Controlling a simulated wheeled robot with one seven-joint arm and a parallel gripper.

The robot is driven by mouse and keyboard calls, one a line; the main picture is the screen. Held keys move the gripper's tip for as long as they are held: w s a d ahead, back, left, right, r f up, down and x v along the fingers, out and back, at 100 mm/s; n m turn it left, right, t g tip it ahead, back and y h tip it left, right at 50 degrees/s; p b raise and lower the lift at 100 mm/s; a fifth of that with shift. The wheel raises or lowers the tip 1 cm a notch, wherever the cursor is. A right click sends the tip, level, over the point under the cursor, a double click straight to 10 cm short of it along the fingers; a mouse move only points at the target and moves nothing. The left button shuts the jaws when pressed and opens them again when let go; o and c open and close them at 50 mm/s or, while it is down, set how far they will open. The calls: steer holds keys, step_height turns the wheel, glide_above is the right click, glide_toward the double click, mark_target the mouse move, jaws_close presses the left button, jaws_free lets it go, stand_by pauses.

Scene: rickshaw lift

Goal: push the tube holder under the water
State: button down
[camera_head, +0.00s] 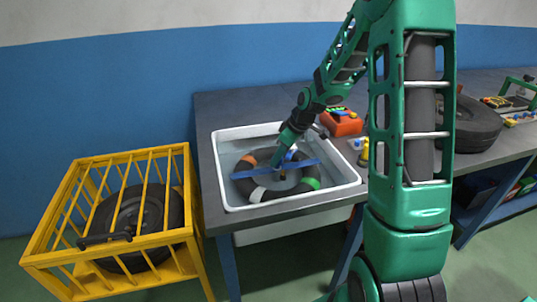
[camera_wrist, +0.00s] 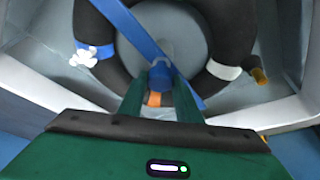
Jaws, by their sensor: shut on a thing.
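The blue tube holder (camera_head: 305,163) is a long bar lying across a black inner tube (camera_head: 290,189) inside the white basin (camera_head: 235,207). The tube has orange, white and green bands. My gripper (camera_head: 281,161) reaches down into the basin at the tube's middle. In the wrist view my gripper (camera_wrist: 160,95) is shut on the holder's blue knob (camera_wrist: 159,76), and the bar (camera_wrist: 135,28) runs diagonally over the tube (camera_wrist: 233,35). A white valve-like piece shows on the tube's left side. The water is hard to make out, so I cannot tell how deep the tube sits.
The basin is set into a grey workbench (camera_head: 222,103). A yellow cage (camera_head: 65,225) holding a tyre (camera_head: 140,215) stands left. Another tyre (camera_head: 475,125) lies on the right bench.

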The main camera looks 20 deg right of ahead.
steer(key=shift+s+d+f, duration=0.1)
steer(key=shift+f, duration=0.1)
steer(key=c, duration=1.3)
jaws_free()
steer(key=shift+f, duration=0.1)
steer(key=shift+r, duration=0.35)
steer(key=v, duration=1)
